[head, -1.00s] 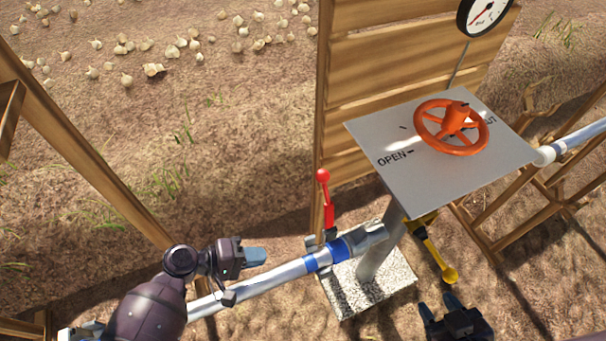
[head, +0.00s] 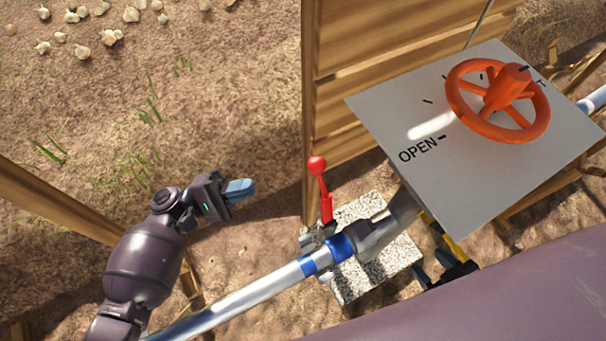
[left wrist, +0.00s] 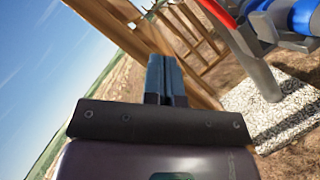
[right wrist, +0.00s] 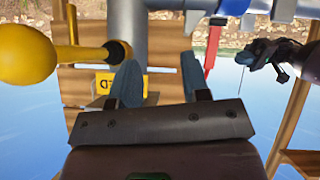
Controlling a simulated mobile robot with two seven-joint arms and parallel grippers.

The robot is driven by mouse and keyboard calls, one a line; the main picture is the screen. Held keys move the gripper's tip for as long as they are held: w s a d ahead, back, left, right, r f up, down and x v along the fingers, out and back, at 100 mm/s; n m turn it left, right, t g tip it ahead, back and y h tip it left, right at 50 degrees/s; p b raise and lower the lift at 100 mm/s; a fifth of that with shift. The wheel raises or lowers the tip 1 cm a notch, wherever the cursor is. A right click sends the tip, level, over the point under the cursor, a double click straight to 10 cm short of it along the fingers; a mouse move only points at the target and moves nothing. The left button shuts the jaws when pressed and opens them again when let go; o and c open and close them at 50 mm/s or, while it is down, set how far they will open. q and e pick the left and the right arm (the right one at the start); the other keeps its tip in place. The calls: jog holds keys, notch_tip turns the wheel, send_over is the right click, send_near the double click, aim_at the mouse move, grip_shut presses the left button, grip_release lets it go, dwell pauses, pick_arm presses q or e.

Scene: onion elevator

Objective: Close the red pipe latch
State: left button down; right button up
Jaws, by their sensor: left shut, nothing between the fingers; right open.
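The red latch lever (head: 322,188) with a ball end stands upright on the pipe beside the blue collar. It shows partly in the left wrist view (left wrist: 218,12) and in the right wrist view (right wrist: 212,48). The grey pipe (head: 240,298) has blue bands at the joint. My left gripper (head: 240,189) is shut and empty, left of the lever and apart from it. My right gripper (head: 434,268) is open and empty, low to the right of the pipe joint and below the panel. The right arm hides part of it in the head view.
An orange valve wheel (head: 497,100) sits on a grey panel (head: 400,120) marked OPEN. A yellow ball-ended handle (right wrist: 28,54) is close to my right gripper. A wooden plank wall (head: 360,80) stands behind the lever. Open dirt lies left of it.

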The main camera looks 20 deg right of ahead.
pick_arm(q)
jog(key=s+r+x, duration=0.1)
jog(key=s+x, duration=0.1)
jog(key=x, duration=1.1)
jog(key=shift+s+a+r+p, duration=0.2)
jog(key=shift+a+r+p, duration=0.1)
jog(key=shift+a, duration=0.1)
jog(key=shift+s, duration=0.15)
